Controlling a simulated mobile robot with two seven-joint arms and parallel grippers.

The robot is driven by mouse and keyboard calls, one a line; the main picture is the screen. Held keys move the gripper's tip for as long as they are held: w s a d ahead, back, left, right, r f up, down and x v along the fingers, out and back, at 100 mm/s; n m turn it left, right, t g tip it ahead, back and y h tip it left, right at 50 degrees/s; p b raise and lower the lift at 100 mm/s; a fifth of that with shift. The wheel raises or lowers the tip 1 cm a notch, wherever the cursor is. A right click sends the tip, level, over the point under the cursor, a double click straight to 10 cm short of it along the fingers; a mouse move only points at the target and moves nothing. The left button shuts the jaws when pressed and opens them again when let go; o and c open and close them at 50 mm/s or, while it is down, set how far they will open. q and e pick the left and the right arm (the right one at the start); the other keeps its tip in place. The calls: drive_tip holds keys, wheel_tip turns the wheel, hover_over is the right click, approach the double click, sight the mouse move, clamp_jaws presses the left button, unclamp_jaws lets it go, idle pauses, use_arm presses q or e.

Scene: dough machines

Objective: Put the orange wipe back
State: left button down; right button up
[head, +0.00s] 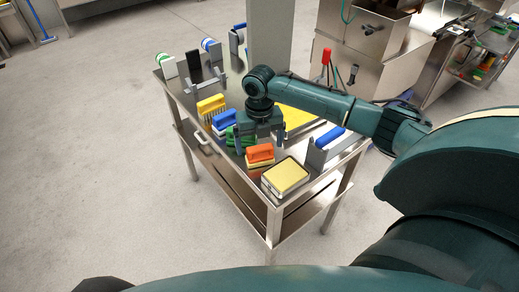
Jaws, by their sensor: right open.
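A block with an orange handle (260,153), which looks like the orange wipe, sits near the front of the steel table (220,165). It has a pale layer under the handle and a red-orange part below. My right gripper (260,143) points down just behind and above it, with the jaws open. I cannot tell whether the fingers touch the handle. A green-handled block (233,142) is partly hidden by the gripper. My left gripper is not in view.
Blue (224,119) and yellow (211,104) handled brushes stand in a row behind. A tray with a yellow pad (285,175) is at the front corner. A blue-topped grey holder (330,143) stands to the right. A post rises behind my arm.

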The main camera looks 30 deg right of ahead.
sight(259, 147)
wheel_tip(259, 147, up, 8)
drive_tip(key=shift+f, duration=0.1)
drive_tip(key=shift+a+r, duration=0.15)
drive_tip(key=shift+r, duration=0.05)
drive_tip(key=s+a+f+m+t+y, duration=0.35)
drive_tip(key=a+f+m, duration=0.3)
drive_tip(key=a, duration=0.25)
drive_tip(key=s+a+f+m+t+y, duration=0.2)
drive_tip(key=s+a+f+m, duration=0.2)
drive_tip(key=a+f+m, duration=0.45)
drive_tip(key=s+d+f+m+t+h, duration=0.1)
drive_tip(key=s+m+t, duration=0.4)
drive_tip(key=s+m, duration=0.7)
drive_tip(key=shift+d+f+m+h, duration=0.15)
drive_tip(key=shift+f+m+h, duration=0.25)
drive_tip(key=shift+m, duration=0.8)
